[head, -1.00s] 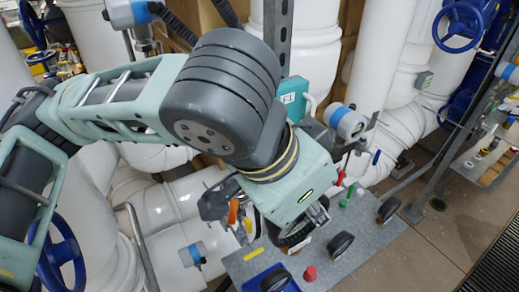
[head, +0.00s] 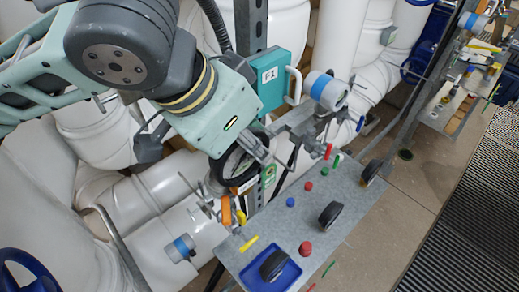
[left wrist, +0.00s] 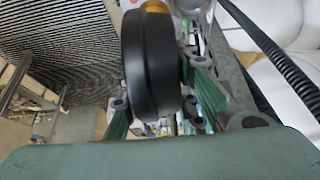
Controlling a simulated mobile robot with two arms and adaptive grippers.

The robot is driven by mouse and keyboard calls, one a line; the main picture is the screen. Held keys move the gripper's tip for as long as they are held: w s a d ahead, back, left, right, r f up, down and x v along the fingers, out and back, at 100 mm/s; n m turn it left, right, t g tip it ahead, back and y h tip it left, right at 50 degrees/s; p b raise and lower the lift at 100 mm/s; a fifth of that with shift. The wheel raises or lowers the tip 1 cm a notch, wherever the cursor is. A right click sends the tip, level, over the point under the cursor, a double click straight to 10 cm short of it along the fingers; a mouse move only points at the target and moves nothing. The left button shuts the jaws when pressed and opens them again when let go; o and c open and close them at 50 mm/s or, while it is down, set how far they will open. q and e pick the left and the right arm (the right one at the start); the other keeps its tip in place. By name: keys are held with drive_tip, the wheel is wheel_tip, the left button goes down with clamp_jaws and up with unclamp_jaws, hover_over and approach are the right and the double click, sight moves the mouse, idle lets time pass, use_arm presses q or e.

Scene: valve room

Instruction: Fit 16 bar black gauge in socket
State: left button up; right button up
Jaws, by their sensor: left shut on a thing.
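My left gripper (head: 250,150) is shut on a black-rimmed gauge (head: 232,165), held upright beyond the back edge of the grey shelf, near the pipework. In the left wrist view the black gauge (left wrist: 150,65) sits between the green fingers (left wrist: 160,110), with a brass part (left wrist: 155,7) at its top edge. The dial print is not readable. The socket cannot be made out clearly; the gripper and gauge cover part of the pipework there, and I cannot tell whether the gauge touches it. My right gripper is not in view.
On the grey shelf (head: 262,226) lie a blue tray (head: 291,273) with a black gauge (head: 273,264), two more black gauges (head: 330,215) (head: 371,172) and small caps, including a red one (head: 305,248). Orange handles (head: 226,211), a blue-white instrument (head: 327,91) and a teal box (head: 272,82) stand close by.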

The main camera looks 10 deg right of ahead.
use_arm(q)
drive_tip(key=shift+w+a+f+p, duration=0.1)
drive_tip(key=shift+w+a+p, duration=0.05)
drive_tip(key=shift+w+a, duration=0.5)
drive_tip(key=shift+w+a+f+p, duration=0.15)
drive_tip(key=shift+w+a, duration=0.25)
drive_tip(key=shift+w, duration=0.45)
drive_tip(key=shift+w+a+f+p, duration=0.1)
drive_tip(key=shift+w+a+p, duration=0.1)
drive_tip(key=shift+w+a, duration=0.45)
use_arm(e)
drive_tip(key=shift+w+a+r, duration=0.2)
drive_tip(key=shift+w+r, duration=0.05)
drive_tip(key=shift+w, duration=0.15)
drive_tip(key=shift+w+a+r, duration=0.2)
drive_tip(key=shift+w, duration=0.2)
use_arm(q)
drive_tip(key=shift+r+p, duration=0.1)
drive_tip(key=shift+p, duration=0.3)
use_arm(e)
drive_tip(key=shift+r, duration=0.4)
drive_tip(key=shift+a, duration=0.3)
use_arm(q)
drive_tip(key=shift+f, duration=0.45)
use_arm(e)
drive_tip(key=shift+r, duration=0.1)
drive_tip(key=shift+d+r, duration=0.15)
